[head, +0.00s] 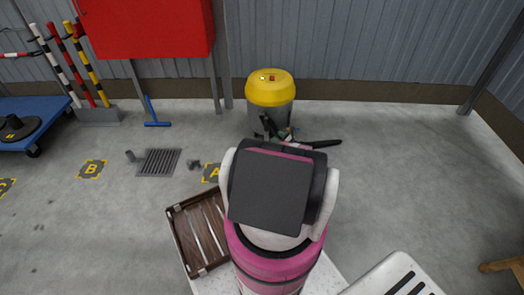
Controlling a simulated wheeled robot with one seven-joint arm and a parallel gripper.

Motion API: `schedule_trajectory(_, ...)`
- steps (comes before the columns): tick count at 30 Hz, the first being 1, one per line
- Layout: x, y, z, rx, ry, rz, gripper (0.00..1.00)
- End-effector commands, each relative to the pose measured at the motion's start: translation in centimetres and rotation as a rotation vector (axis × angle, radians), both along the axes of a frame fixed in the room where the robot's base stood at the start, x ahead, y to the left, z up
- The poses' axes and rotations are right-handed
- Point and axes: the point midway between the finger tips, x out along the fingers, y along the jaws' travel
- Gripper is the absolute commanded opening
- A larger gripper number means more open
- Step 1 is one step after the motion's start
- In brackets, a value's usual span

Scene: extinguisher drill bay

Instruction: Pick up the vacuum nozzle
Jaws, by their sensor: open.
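A vacuum with a yellow lid (270,88) and a grey drum stands on the floor near the back wall. A slim black piece (323,143), which looks like the vacuum nozzle, lies on the floor in front of it and to its right. Its left end runs behind my own pink, white and dark body part in the middle. Small dark parts (271,127) crowd the front of the drum, too small to tell apart. I cannot make out my gripper; it may be hidden behind that body part.
A brown slatted crate (177,233) is at the lower left, and a white slotted object (397,278) at the lower right. A floor grate (158,162) and a blue-handled tool (155,122) are at left.

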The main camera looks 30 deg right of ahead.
Motion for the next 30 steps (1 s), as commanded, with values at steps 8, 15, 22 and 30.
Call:
schedule_trajectory(8,3.7,1.7,0.0,-0.003,0.000,0.004,0.63)
schedule_trajectory(15,5.1,2.4,-0.1,-0.004,0.001,0.003,0.63)
schedule_trajectory(22,7.8,3.8,-0.5,-0.004,0.001,0.004,0.63)
schedule_trajectory(30,9.2,4.5,-0.4,-0.004,0.001,0.003,0.63)
